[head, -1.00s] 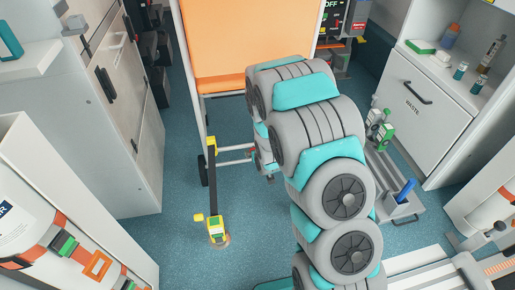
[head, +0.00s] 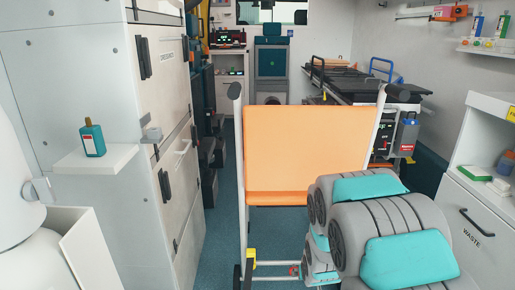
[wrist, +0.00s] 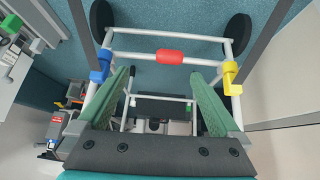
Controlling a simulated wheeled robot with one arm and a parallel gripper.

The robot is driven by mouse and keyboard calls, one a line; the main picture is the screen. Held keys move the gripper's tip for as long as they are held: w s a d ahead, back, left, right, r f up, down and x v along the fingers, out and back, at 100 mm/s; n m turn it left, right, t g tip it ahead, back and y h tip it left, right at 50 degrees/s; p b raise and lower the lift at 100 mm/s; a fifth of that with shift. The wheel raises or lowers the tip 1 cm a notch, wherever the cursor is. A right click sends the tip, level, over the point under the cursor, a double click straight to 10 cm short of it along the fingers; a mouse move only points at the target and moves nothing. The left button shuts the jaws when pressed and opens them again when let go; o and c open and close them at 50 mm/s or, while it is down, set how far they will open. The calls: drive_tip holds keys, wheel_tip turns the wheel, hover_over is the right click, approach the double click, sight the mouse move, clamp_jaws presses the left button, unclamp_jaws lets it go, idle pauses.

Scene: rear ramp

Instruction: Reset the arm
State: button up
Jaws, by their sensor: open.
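My arm (head: 385,235), grey with teal covers, is folded at the lower right of the head view, in front of a stair chair with an orange backrest (head: 305,150). My gripper (wrist: 161,72) shows in the wrist view with its two green fingers spread apart and nothing between them. Beyond the fingers is a white tubular frame with a red grip (wrist: 170,57), a blue clamp (wrist: 99,66) and a yellow clamp (wrist: 230,76). The gripper itself is hidden in the head view.
A cabinet (head: 165,120) and a shelf with a teal bottle (head: 93,138) stand at left. A waste cabinet (head: 480,225) is close at right. A stretcher (head: 365,88) lies behind the chair. Some blue floor (head: 222,225) is clear left of the chair.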

drive_tip(key=s+r+g+p, duration=0.1)
drive_tip(key=s+r+g, duration=0.2)
drive_tip(key=s+r, duration=0.4)
drive_tip(key=s+a+r+g+p, duration=0.1)
drive_tip(key=s+r+g, duration=0.2)
drive_tip(key=s, duration=1.5)
drive_tip(key=s+r+g, duration=0.3)
drive_tip(key=s+r, duration=0.8)
drive_tip(key=s, duration=0.2)
drive_tip(key=shift+s+a+r+y+p, duration=0.2)
drive_tip(key=shift+y+p, duration=0.1)
drive_tip(key=shift+p, duration=0.1)
drive_tip(key=shift+w+r, duration=0.1)
drive_tip(key=shift+r, duration=0.3)
